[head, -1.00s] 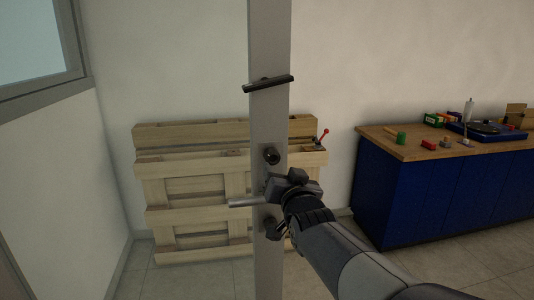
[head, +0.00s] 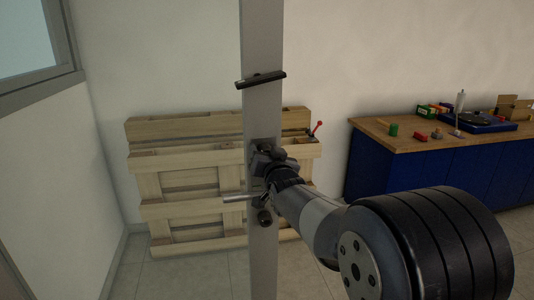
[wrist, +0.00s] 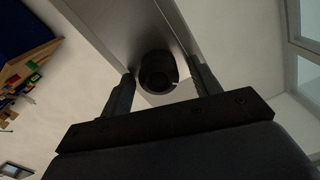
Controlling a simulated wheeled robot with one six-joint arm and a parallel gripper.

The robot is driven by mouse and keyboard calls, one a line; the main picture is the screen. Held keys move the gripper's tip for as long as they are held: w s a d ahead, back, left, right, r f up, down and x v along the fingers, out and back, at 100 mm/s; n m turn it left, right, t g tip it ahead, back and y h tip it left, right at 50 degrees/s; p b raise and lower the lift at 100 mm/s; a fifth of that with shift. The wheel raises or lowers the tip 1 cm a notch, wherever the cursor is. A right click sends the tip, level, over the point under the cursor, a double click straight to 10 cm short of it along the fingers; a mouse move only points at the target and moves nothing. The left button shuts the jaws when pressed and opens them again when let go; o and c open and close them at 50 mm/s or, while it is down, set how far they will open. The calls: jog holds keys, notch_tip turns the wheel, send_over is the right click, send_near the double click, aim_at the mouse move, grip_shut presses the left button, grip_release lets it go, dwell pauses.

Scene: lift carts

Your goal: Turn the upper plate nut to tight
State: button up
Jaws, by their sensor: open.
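The upper plate nut is a dark round knob on the grey metal post (head: 262,105). In the wrist view this nut (wrist: 158,73) sits between my two fingers, with a gap on each side. In the head view it is mostly hidden behind my gripper (head: 262,160). My gripper is open, and its fingers reach toward the post face on either side of the nut. A second dark knob (head: 265,217) sits lower on the post. A light metal rod (head: 237,198) sticks out to the left between the two knobs.
A black bar (head: 261,79) crosses the post above the nut. A wooden pallet (head: 180,210) leans against the wall behind. A blue workbench (head: 400,170) with small coloured items stands to the right. Floor shows at the lower left.

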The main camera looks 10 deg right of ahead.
jog(key=c, duration=1)
jog(key=shift+f, duration=0.1)
jog(key=shift+f+m+b, duration=0.1)
jog(key=shift+m+b, duration=0.6)
jog(key=shift+b, duration=0.05)
jog(key=shift+m+b, duration=0.9)
jog(key=shift+m, duration=0.3)
jog(key=m+b, duration=0.1)
jog(key=m, duration=0.4)
jog(key=shift+d, duration=0.1)
jog(key=shift+m, duration=0.4)
